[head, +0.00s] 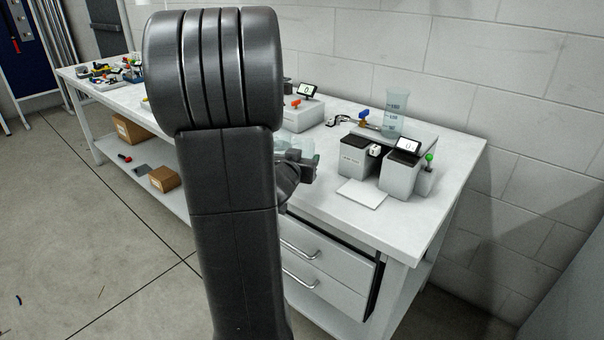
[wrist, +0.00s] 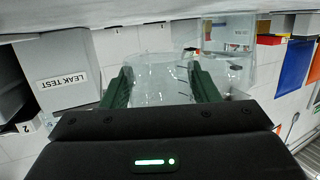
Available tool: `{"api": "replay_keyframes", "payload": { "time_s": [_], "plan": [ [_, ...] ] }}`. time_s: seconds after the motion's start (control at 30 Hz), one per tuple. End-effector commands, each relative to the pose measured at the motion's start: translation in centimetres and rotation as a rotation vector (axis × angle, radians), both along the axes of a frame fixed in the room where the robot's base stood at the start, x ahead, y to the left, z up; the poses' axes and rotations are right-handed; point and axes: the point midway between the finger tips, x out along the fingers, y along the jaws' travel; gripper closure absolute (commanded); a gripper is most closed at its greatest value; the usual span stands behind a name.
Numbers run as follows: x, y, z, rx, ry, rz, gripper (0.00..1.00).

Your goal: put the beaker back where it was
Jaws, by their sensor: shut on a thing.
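A clear glass beaker (wrist: 160,82) is between the two green fingers of my gripper (wrist: 160,88) in the wrist view. My gripper is shut on it. In the head view my gripper (head: 298,165) is at the near edge of the bench, partly behind my dark arm. Part of the held beaker (head: 284,146) shows there as pale glass; the arm hides much of it. Whether it touches the bench is unclear. A second clear beaker (head: 395,112) with dark markings stands upright at the back right of the bench. A clear vessel (wrist: 230,50) also shows beyond my gripper in the wrist view.
A grey box (wrist: 66,78) labelled LEAK TEST is at left in the wrist view. Grey devices (head: 358,155) and a green-knobbed part (head: 428,160) stand on the bench (head: 440,210). A white flat plate (head: 362,194) lies in front. Drawers (head: 325,260) are below.

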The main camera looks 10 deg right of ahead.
Motion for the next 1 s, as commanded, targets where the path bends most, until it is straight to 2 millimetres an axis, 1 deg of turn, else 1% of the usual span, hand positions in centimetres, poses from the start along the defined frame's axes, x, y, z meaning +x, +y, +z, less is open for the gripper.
{"api": "replay_keyframes", "payload": {
  "time_s": [0.03,0.1,0.2,0.43,0.57,0.6,0.7,1.0],
  "plan": [
    [0.0,0.0,-1.1,-0.001,0.004,0.001,0.7],
    [0.0,0.0,-2.2,-0.001,0.005,0.001,0.7],
    [0.0,0.0,-3.3,-0.002,0.003,0.001,0.7],
    [0.0,0.0,-3.1,-0.001,0.0,0.0,0.7],
    [0.0,0.0,-3.5,-0.001,0.0,0.0,0.7],
    [0.0,0.0,-3.4,-0.001,0.0,0.0,0.41],
    [0.0,0.0,-3.4,-0.001,0.0,0.0,0.23],
    [0.0,0.0,-3.2,-0.001,0.0,0.0,0.23]
  ]
}}
